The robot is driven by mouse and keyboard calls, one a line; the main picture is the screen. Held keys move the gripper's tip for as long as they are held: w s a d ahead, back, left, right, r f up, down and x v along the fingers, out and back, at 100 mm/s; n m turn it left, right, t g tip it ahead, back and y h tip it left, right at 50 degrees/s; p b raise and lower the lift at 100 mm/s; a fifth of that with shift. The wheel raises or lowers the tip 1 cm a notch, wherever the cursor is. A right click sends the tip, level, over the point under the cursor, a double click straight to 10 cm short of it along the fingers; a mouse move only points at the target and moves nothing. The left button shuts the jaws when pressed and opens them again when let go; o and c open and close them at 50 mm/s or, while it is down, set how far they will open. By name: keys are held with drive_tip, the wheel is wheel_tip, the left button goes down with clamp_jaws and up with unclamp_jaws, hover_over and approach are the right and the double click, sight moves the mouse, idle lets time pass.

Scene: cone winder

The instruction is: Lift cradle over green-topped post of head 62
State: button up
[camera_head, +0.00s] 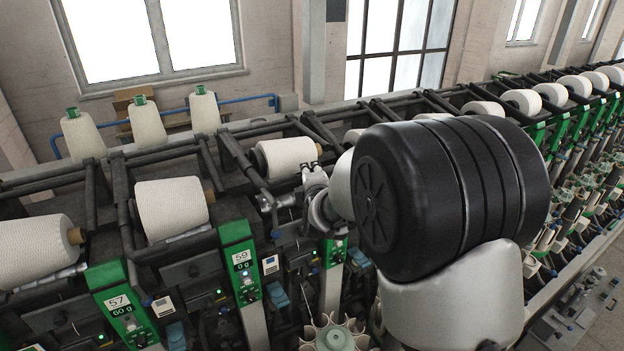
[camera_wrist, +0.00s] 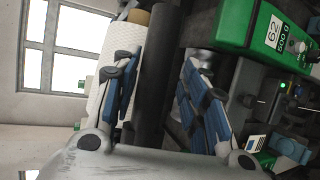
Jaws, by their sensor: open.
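My gripper (camera_wrist: 158,72) is open in the wrist view, with its blue-padded fingers on either side of a dark bar (camera_wrist: 160,50), which appears to be part of the cradle. I cannot tell whether either finger touches the bar. A white yarn cone (camera_wrist: 98,75) with a tan core end lies behind the left finger. The green-topped post of head 62 (camera_wrist: 262,22) shows at the upper right of the wrist view, beside the bar. In the head view my gripper (camera_head: 288,192) is next to a white cone (camera_head: 285,156); my arm hides much behind it.
Head 59 (camera_head: 241,262) and head 57 (camera_head: 122,310) have green-topped posts at the left front. Several cones on green-tipped holders (camera_head: 146,122) stand at the back left. A blue rail (camera_head: 246,99) runs behind them. More heads continue to the right beyond my arm.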

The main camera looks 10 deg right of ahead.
drive_tip(key=shift+s, duration=0.1)
drive_tip(key=v, duration=1.2)
idle(0.7)
drive_tip(key=s+f+m+g+b, duration=0.3)
drive_tip(key=s+f+m+b, duration=0.3)
drive_tip(key=s, duration=0.5)
drive_tip(key=s+f+m+g+y+b, duration=0.1)
drive_tip(key=s+f+m+g+b, duration=0.2)
drive_tip(key=s+f+m+b, duration=0.3)
drive_tip(key=s+d+f+m+g+b, duration=0.1)
drive_tip(key=s+f+m+g+b, duration=0.3)
drive_tip(key=s+f, duration=0.6)
drive_tip(key=s+m+b, duration=0.2)
drive_tip(key=s+b, duration=0.1)
drive_tip(key=s, duration=0.2)
drive_tip(key=shift+s+y, duration=0.3)
drive_tip(key=shift+s, duration=0.1)
drive_tip(key=shift+o, duration=0.2)
drive_tip(key=shift+d+f, duration=0.1)
drive_tip(key=shift+d, duration=0.05)
